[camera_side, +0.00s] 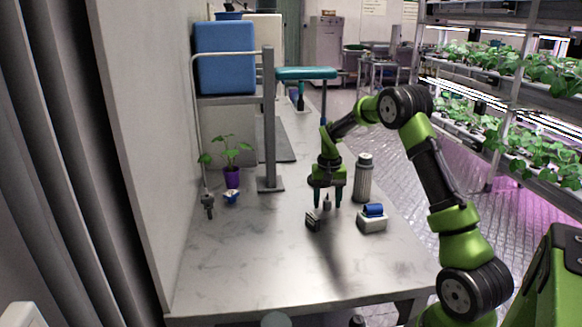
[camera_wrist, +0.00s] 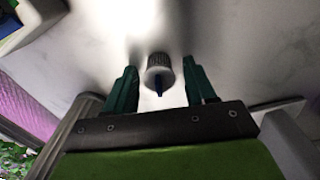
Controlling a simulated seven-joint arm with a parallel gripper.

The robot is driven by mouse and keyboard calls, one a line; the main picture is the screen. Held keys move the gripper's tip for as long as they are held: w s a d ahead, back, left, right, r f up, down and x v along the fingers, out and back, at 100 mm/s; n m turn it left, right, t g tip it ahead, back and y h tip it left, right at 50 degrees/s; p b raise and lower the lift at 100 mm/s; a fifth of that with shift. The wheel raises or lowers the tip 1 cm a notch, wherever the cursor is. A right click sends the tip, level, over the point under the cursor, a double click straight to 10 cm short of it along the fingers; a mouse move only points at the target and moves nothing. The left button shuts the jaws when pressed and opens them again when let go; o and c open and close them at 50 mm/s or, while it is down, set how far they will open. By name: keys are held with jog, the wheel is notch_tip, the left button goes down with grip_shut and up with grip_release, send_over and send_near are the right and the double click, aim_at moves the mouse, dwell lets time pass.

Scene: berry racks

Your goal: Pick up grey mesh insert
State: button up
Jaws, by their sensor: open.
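The grey mesh insert (camera_wrist: 158,66) is a small ribbed cylinder with a dark blue stem on top. In the wrist view it sits on the table between the two green fingers, apart from both. The gripper also shows in the wrist view (camera_wrist: 160,88). How high the fingertips are above the tabletop is hard to tell.
A potted plant (camera_side: 231,177) stands left. The front table (camera_side: 250,270) is clear.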

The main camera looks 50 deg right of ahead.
jog(key=c, duration=1)
jog(key=shift+r, duration=0.1)
grip_shut()
